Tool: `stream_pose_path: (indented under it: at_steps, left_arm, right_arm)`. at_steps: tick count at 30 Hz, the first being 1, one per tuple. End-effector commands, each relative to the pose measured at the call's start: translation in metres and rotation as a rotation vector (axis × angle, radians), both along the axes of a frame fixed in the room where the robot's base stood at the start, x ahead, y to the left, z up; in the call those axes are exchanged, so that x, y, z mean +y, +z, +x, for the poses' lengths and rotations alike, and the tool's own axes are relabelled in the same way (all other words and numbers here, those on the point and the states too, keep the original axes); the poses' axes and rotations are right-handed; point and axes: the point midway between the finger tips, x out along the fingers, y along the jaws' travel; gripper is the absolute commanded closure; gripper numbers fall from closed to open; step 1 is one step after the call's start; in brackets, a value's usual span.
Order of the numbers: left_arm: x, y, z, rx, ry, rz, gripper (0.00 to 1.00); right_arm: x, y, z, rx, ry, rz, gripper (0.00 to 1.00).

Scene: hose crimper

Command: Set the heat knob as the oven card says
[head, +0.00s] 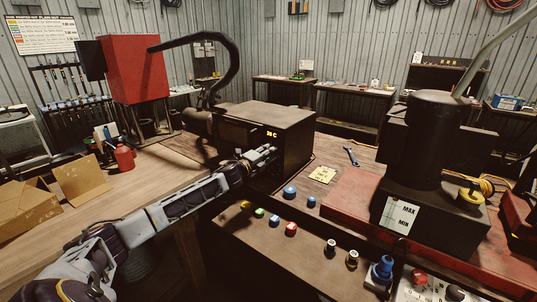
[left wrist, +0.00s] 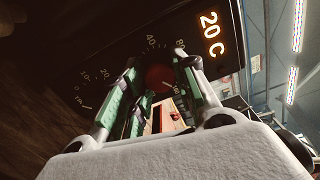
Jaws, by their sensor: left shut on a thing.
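The dark oven (head: 262,130) stands on the bench in the middle of the head view, with a lit "20 C" display. The display shows large in the left wrist view (left wrist: 210,33). My left gripper (head: 268,153) reaches the oven's front side. In the left wrist view its green-padded fingers are shut on a round red knob (left wrist: 157,77), ringed by a printed scale with 10, 20, 40 and 80. The fingers partly cover the scale, and the knob's setting is not clear. A yellow card (head: 322,174) lies right of the oven, its writing too small to read. My right gripper is out of view.
Several coloured caps, including a red one (head: 291,229), lie on the front panel. A dark machine (head: 433,140) stands at right. A cardboard box (head: 30,205) and red bottle (head: 124,157) are at left.

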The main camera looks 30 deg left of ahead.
Motion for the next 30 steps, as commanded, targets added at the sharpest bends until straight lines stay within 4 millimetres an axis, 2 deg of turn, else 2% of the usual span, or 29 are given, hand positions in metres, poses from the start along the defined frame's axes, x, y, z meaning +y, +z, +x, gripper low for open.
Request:
stream_pose_path:
  at_steps: [2, 3, 7, 14, 18, 30]
  left_arm:
    - [-0.001, -0.003, 0.0, 0.004, -0.002, -0.001, 0.96]
    - [-0.001, -0.003, 0.0, 0.005, -0.002, -0.002, 0.67]
    - [-0.001, -0.002, 0.0, 0.003, -0.002, -0.002, 0.5]
    - [-0.001, -0.001, 0.0, 0.001, -0.001, -0.002, 0.49]
    - [0.0, -0.001, 0.0, 0.001, -0.001, -0.002, 0.49]
    - [0.001, -0.002, -0.011, 0.002, -0.001, -0.002, 0.49]
  right_arm:
    - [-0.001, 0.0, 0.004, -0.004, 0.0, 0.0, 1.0]
    - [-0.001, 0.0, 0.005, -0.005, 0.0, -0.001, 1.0]
    - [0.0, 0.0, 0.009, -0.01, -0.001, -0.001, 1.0]
    - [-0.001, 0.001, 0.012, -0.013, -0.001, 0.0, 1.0]
    - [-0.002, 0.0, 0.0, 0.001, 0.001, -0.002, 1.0]
    - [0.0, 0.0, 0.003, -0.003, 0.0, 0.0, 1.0]
